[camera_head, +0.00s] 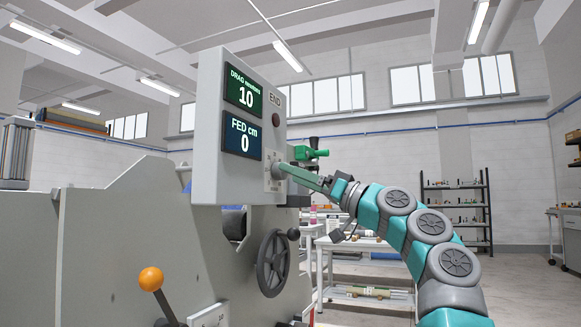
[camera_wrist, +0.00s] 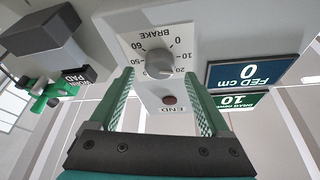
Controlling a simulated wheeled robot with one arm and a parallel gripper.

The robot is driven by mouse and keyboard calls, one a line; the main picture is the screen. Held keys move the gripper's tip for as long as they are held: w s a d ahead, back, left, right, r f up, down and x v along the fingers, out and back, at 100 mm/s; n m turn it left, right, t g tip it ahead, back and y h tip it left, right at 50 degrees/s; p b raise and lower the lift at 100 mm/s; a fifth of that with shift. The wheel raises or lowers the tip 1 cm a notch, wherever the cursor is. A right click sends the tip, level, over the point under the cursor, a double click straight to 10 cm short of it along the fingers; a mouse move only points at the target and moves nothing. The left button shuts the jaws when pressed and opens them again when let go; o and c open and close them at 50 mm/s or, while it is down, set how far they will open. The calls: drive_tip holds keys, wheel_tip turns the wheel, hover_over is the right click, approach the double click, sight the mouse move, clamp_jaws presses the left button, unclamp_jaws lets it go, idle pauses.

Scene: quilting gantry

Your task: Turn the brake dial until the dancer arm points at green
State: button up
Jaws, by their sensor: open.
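The brake dial (camera_wrist: 160,64) is a round grey knob on a white plate marked BRAKE, with numbers around it. The wrist view shows it upside down. I cannot read its pointer. In the head view the dial plate (camera_head: 273,172) is on the side of the grey control box. My gripper (camera_wrist: 158,82) is open, with its green fingers on either side of the dial in the picture and no visible contact. In the head view my gripper (camera_head: 284,170) reaches the plate from the right, and its tips overlap the dial. I cannot pick out the dancer arm or its green mark.
The control box (camera_head: 208,130) shows a DRAG screen (camera_head: 244,92) reading 10 newtons and a FED screen (camera_head: 242,136) reading 0 cm. Below are a handwheel (camera_head: 273,263) and an orange-knobbed lever (camera_head: 151,280). A green fitting (camera_head: 311,152) is close behind my gripper.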

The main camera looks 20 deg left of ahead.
drive_tip(key=shift+p+x, duration=0.35)
drive_tip(key=shift+x, duration=0.65)
clamp_jaws()
